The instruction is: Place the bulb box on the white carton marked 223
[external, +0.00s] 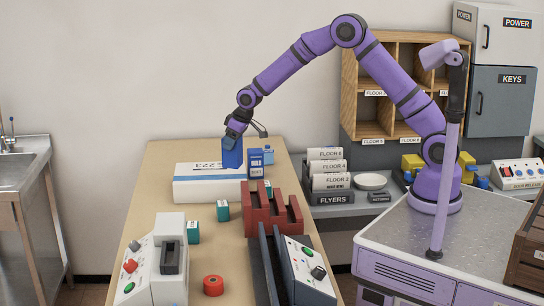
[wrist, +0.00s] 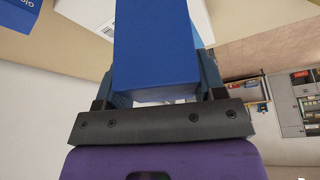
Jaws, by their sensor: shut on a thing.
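My gripper (external: 235,138) is shut on a plain blue box (external: 231,155) and holds it upright over the white carton marked 223 (external: 215,192). The held box fills the middle of the wrist view (wrist: 155,50), between the fingers of my gripper (wrist: 157,88). I see no label on its visible faces, so I cannot tell by print that it is the bulb box. I cannot tell whether its lower end touches the carton. The carton lies flat on the table. A second blue box with print (external: 255,164) stands at the carton's right end; a lettered blue box also shows in the wrist view (wrist: 12,18).
A stamp machine (external: 165,262) and a red roll (external: 213,286) are nearer. Table space left of the carton (external: 150,210) is clear.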

